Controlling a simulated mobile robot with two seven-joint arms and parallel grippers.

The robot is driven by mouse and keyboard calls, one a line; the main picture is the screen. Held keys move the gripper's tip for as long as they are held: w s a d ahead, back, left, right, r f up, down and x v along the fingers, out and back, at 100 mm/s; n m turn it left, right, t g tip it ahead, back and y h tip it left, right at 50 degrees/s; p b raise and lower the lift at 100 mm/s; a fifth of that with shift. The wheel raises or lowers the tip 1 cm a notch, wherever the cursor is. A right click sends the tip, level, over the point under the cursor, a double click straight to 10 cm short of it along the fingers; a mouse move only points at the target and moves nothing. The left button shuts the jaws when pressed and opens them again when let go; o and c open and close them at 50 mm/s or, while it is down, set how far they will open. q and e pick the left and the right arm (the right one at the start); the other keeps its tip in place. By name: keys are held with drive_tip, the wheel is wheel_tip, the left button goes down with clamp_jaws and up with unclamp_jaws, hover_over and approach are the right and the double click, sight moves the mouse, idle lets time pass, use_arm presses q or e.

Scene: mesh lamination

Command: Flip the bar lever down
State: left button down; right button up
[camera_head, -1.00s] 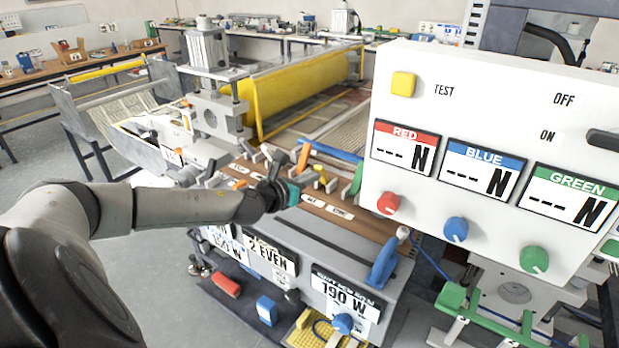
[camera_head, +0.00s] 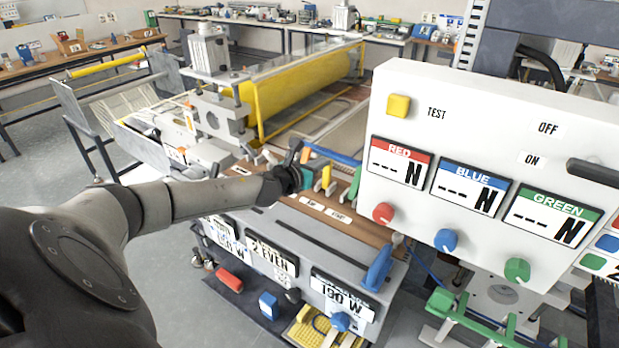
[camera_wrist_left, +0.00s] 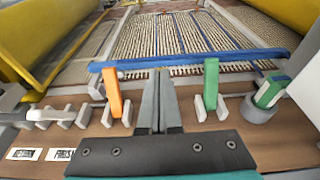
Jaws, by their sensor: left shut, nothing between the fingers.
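In the left wrist view, a blue bar (camera_wrist_left: 215,59) runs crosswise behind a row of levers. An orange lever (camera_wrist_left: 114,93) stands nearly upright on the left, and a green lever (camera_wrist_left: 211,84) stands upright on the right. I cannot tell for sure which is the bar lever. My left gripper (camera_wrist_left: 160,78) is shut and empty, between the orange and green levers, its tips close to the blue bar; contact is unclear. In the head view, the left gripper (camera_head: 297,158) partly hides the levers, while the blue bar (camera_head: 334,153) shows behind. My right gripper is out of view.
A white panel (camera_head: 560,150) with knobs and displays stands to the right. A yellow roller (camera_head: 295,85) lies behind the levers. A brown board (camera_head: 345,222) with small labels lies in front. A grey-white lever (camera_wrist_left: 50,114) lies low at the left.

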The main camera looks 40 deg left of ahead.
use_arm(q)
drive_tip(key=shift+w+a+r+p, duration=0.1)
drive_tip(key=shift+w+p, duration=0.05)
drive_tip(key=shift+w, duration=0.35)
drive_tip(key=shift+w+r+p, duration=0.1)
drive_tip(key=shift+w+p, duration=0.05)
drive_tip(key=shift+w, duration=0.35)
drive_tip(key=shift+x, duration=0.8)
drive_tip(key=shift+r, duration=0.15)
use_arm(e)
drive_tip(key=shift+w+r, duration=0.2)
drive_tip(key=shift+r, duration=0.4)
use_arm(q)
drive_tip(key=shift+w+r, duration=0.15)
